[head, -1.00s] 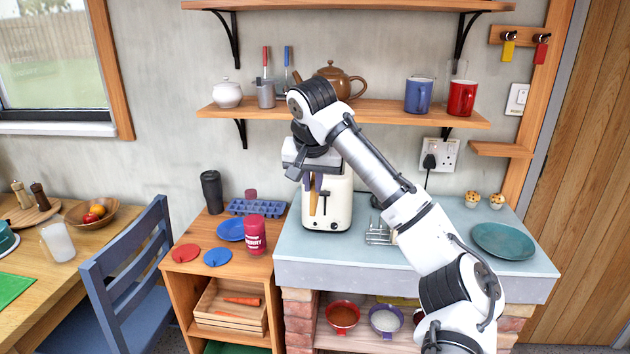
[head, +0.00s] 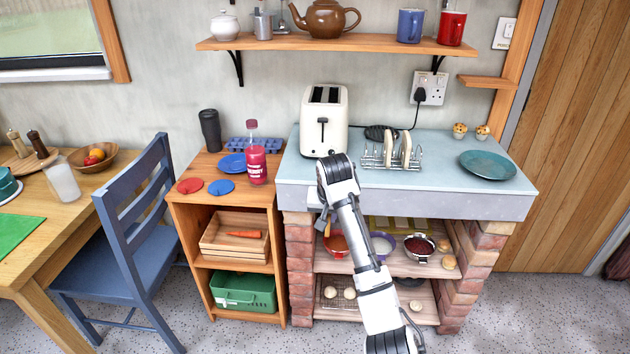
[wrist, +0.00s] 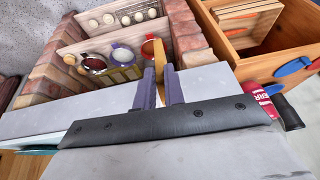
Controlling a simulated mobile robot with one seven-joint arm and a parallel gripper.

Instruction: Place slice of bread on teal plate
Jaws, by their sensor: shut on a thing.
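The teal plate (head: 487,165) lies empty on the right part of the counter. A sliver of it shows at the left edge of the wrist view (wrist: 38,151). My gripper (wrist: 159,90) points down in front of the counter's front edge. It is shut on a thin tan thing, seen edge-on, that looks like a slice of bread (wrist: 160,72). In the head view my gripper (head: 322,218) is partly hidden by my arm, left of and below the plate. Other pale bread slices (head: 406,149) stand in the metal toast rack (head: 376,163).
A cream toaster (head: 324,122) stands at the counter's back left, its slots dark. Two muffins (head: 460,130) sit behind the plate. The shelf below holds several bowls (head: 419,246). A red bottle (head: 256,162) stands on the wooden cabinet at left.

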